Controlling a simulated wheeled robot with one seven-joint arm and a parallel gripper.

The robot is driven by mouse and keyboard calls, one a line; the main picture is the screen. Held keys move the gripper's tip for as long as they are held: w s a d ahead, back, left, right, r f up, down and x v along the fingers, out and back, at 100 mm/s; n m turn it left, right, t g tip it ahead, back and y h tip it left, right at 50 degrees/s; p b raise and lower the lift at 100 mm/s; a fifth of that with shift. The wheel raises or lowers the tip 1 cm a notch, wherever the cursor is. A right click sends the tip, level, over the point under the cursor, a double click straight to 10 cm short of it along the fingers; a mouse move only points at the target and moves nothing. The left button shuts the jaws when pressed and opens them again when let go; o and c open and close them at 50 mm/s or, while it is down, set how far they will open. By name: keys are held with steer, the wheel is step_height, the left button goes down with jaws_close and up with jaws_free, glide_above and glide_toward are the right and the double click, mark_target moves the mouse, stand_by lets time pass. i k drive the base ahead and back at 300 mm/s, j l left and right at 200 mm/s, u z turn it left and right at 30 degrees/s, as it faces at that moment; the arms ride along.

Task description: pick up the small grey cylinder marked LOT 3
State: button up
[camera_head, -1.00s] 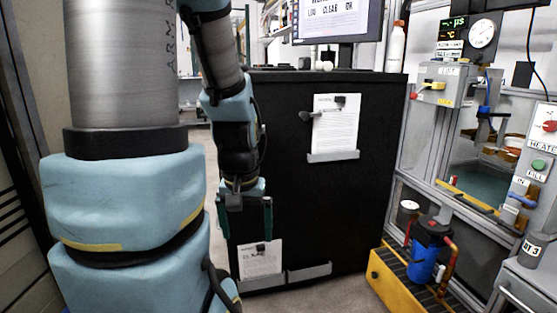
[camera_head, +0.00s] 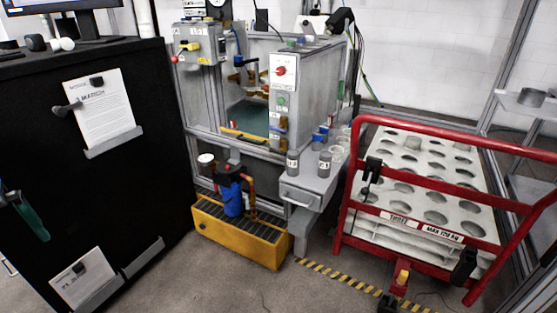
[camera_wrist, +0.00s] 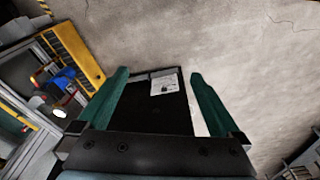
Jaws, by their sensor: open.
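Two small grey cylinders with white labels stand upright on a grey ledge (camera_head: 310,190) in front of the tank station. The left cylinder (camera_head: 292,163) appears to be the one whose label reads as LOT 3 in the earlier view; its label is too small to read surely now. The right cylinder (camera_head: 324,164) stands close beside it, apart. My gripper (camera_wrist: 158,73) is open, with two green fingers and nothing between them. In the head view only a green finger shows at the left edge, before the black cabinet, far left of the cylinders.
The black cabinet (camera_head: 150,190) fills the left. A yellow crate (camera_head: 240,235) with a blue filter stands on the floor below the tank (camera_head: 250,115). Clear cups (camera_head: 340,152) stand behind the cylinders. A red-railed trolley (camera_head: 430,125) stands right of the ledge.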

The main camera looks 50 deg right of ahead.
mark_target(294, 157)
steer(key=k+l+u, duration=0.1)
steer(key=l+u, duration=0.3)
steer(key=k+l+u, duration=0.15)
steer(key=u, duration=0.25)
steer(key=k+l+u, duration=0.2)
steer(key=k+l, duration=0.6)
steer(key=k+l+u, duration=0.2)
steer(key=k+l, duration=0.5)
steer(key=k, duration=0.1)
